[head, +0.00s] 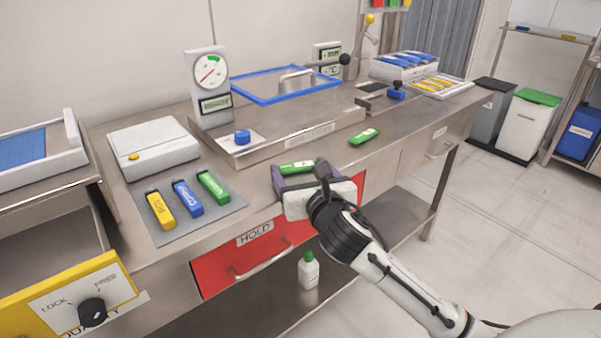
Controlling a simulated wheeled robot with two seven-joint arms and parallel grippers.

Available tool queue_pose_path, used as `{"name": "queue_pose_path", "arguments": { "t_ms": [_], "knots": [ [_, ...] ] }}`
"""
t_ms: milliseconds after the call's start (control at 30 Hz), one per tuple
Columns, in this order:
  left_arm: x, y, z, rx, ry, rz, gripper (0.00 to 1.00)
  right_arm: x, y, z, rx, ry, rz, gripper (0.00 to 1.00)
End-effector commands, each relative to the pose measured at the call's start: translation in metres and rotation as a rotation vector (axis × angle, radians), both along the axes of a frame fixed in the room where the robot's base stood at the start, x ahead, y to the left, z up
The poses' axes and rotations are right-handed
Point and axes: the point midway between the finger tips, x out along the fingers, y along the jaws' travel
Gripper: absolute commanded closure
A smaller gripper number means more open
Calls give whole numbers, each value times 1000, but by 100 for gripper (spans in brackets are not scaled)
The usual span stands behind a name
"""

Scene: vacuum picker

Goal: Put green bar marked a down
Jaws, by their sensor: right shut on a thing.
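My right gripper (302,177) is shut on a green bar (297,168) with a light label whose mark is too small to read surely. The gripper is above the front edge of the steel bench, over the red HOLD drawer. Whether the bar touches the bench top (245,182) cannot be told. Another green bar (365,136) lies on the bench to the right. A third green bar (213,187) lies on a grey mat (167,235) beside a blue bar (188,198) and a yellow bar (160,210). My left gripper is not in view.
A gauge (208,82) and a blue-framed lid (290,96) stand behind. A white box (152,146) sits at the left. The red HOLD drawer (215,265) is at the bench front. Bare bench lies between the held bar and the right green bar.

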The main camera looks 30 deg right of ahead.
Motion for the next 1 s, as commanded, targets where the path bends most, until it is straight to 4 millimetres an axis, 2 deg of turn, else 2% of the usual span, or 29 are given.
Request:
{"name": "queue_pose_path", "arguments": {
  "t_ms": [233, 267, 367, 733, 867, 1000],
  "knots": [
    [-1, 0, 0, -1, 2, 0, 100, 0, 0, -1, 0, 0, 0, 47],
    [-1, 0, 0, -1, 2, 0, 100, 0, 0, -1, 0, 0, 0, 24],
    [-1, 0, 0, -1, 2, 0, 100, 0, 0, -1, 1, 0, 0, 7],
    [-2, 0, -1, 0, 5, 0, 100, -2, 1, 2, 0, -1, 1, 7],
    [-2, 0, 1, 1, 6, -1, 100, -18, 6, 5, 0, 1, 2, 7],
    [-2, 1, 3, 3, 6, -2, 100, -47, 16, 9, -1, 1, 4, 7]
  ]
}}
